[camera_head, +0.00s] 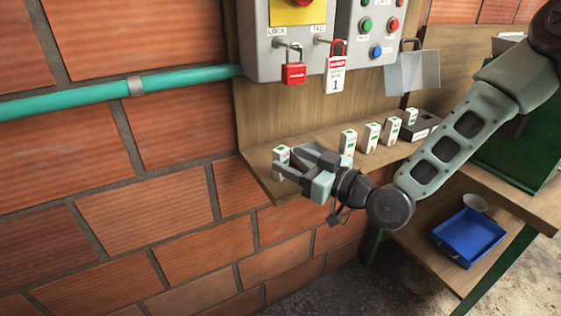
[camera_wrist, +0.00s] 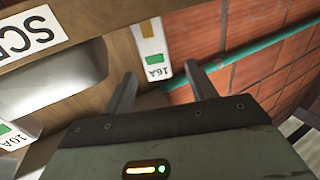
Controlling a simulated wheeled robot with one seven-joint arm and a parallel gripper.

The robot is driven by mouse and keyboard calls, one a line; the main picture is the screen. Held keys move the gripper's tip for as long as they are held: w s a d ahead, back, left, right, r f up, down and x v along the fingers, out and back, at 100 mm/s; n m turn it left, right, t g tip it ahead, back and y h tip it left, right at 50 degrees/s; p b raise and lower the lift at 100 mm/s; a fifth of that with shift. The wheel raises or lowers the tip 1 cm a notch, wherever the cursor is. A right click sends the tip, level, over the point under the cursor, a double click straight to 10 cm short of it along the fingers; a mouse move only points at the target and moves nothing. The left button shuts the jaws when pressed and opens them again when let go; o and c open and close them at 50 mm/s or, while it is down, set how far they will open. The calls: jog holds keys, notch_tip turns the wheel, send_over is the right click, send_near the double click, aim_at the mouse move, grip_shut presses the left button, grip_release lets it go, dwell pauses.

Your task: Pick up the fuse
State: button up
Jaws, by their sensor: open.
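Several white fuses with green marks stand in a row on the wooden shelf. The leftmost fuse (camera_head: 281,154) is at the shelf's left end, partly hidden by my gripper (camera_head: 287,162). In the wrist view a fuse labelled 16A (camera_wrist: 152,45) shows ahead, in line with the gap between the fingers of my gripper (camera_wrist: 162,78). The jaws are open, and no fuse is gripped. I cannot tell whether the fingertips reach past the fuse's sides. The other fuses, such as the second one (camera_head: 347,143), stand to the right, apart from the gripper.
A grey control box (camera_head: 263,49) with a red padlock (camera_head: 293,73) and a tag (camera_head: 336,78) is above the shelf (camera_head: 262,183). A green pipe (camera_head: 60,104) runs along the brick wall. A dark fuse holder (camera_head: 420,127) is at the right; a blue tray (camera_head: 468,237) sits lower.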

aim_at(274, 152)
jog(key=shift+p+x, duration=1)
jog(key=shift+x, duration=1.95)
jog(key=c, duration=1.1)
